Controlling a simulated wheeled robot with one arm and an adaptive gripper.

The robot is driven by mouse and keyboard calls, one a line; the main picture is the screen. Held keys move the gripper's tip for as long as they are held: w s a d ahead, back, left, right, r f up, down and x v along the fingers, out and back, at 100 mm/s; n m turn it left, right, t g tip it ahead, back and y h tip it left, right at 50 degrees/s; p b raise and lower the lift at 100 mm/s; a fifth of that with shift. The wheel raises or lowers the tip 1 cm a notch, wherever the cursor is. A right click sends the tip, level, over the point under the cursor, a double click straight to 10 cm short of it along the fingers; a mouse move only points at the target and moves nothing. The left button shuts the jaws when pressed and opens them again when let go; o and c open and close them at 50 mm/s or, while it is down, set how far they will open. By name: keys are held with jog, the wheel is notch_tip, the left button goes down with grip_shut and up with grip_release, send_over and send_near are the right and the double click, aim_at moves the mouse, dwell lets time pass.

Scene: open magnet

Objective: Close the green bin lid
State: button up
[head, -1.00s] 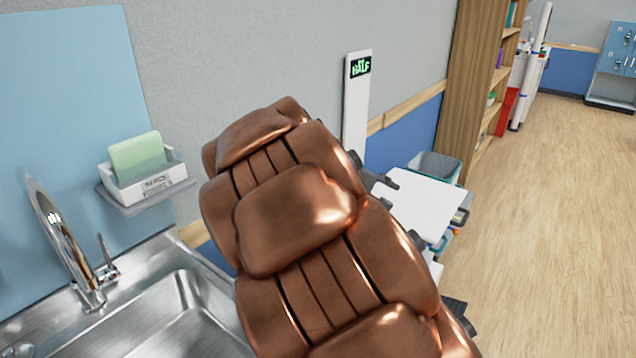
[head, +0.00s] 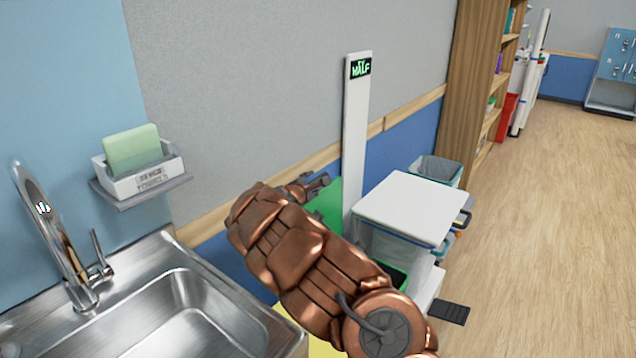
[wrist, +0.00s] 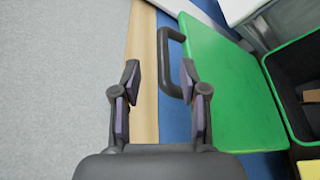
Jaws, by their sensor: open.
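The green lid (wrist: 228,85) stands raised beside its bin, near the wall, with a dark handle (wrist: 168,62) on its edge. In the head view the lid (head: 328,205) shows only partly behind my arm. The green-rimmed bin (wrist: 272,95) is open and dark inside, with a brownish piece in it; my arm hides most of it in the head view. My gripper (wrist: 161,78) is open and empty. The handle appears between its fingers in the wrist view, close to the right finger; I cannot tell if they touch. In the head view my gripper (head: 312,184) is at the lid's upper edge.
A white-topped bin (head: 415,205) stands right of the green one, with a grey-blue bin (head: 437,168) behind. A white post (head: 356,130) stands at the wall. A steel sink (head: 190,310) is at left, something yellow (head: 318,346) beside it.

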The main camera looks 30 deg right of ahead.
aim_at(315, 181)
jog(key=shift+w+a+f, duration=0.25)
jog(key=shift+w+f, duration=0.2)
jog(key=shift+f, duration=0.25)
jog(key=shift+w+d, duration=0.1)
jog(key=shift+d, duration=0.05)
jog(key=shift+p+x, duration=0.4)
jog(key=shift+x, duration=0.75)
jog(key=shift+w+d+f, duration=0.1)
jog(key=shift+w+d, duration=0.1)
jog(key=shift+d, duration=0.05)
jog(key=shift+p+x, duration=0.65)
jog(key=shift+x, duration=1.5)
jog(key=shift+c, duration=0.4)
grip_shut()
